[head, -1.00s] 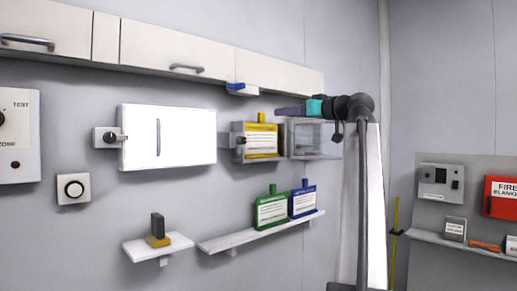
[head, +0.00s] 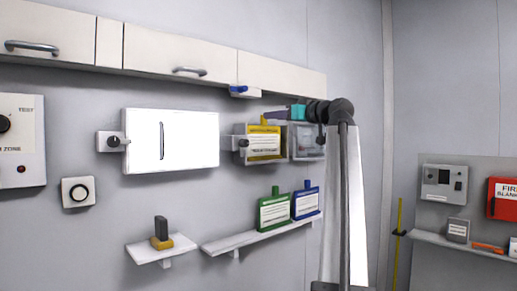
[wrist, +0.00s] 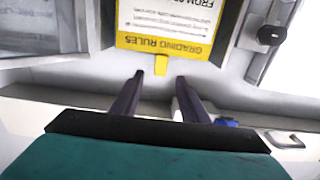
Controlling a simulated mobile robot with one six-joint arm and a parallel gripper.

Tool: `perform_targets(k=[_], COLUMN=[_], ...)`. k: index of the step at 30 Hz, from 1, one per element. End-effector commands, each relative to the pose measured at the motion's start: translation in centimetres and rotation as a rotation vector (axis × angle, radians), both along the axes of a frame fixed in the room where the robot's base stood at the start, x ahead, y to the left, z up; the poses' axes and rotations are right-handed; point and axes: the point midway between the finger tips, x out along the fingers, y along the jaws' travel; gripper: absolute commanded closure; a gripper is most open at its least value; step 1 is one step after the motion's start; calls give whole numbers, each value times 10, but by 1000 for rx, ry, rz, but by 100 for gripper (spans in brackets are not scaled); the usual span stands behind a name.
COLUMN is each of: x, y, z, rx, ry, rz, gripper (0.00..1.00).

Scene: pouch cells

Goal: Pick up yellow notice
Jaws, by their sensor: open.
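The yellow notice (head: 264,143) sits upright in a wall holder, with its tab at the top. In the wrist view the notice (wrist: 163,40) appears upside down, with "GRADING RULES" on its yellow band and the tab (wrist: 161,66) pointing at my gripper. My gripper (wrist: 159,79) is open and empty. Its two dark fingers reach to either side of the tab's line, with the tips just short of the tab or level with it; I cannot tell the depth. In the head view my gripper (head: 267,117) is at the notice's top edge, and its fingers partly hide the tab.
An empty-looking clear holder (head: 307,142) is right of the notice. A knob (head: 243,143) is at its left, beside a white panel (head: 172,140). Green (head: 274,213) and blue (head: 306,203) notices stand on a shelf below. Cabinets (head: 180,55) and a blue-topped switch (head: 240,90) are above.

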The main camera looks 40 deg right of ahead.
Motion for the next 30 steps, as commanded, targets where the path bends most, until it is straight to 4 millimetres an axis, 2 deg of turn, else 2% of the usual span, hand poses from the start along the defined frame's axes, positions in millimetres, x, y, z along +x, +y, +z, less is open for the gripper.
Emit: perform_targets(k=[3,6,20,30], x=[15,21,25,60], y=[-2,-2,-2,-5], z=[1,0,0,-1], rx=[1,1,1,2], ry=[0,0,0,1], rz=[1,0,-1,0], gripper=[59,59,59,59])
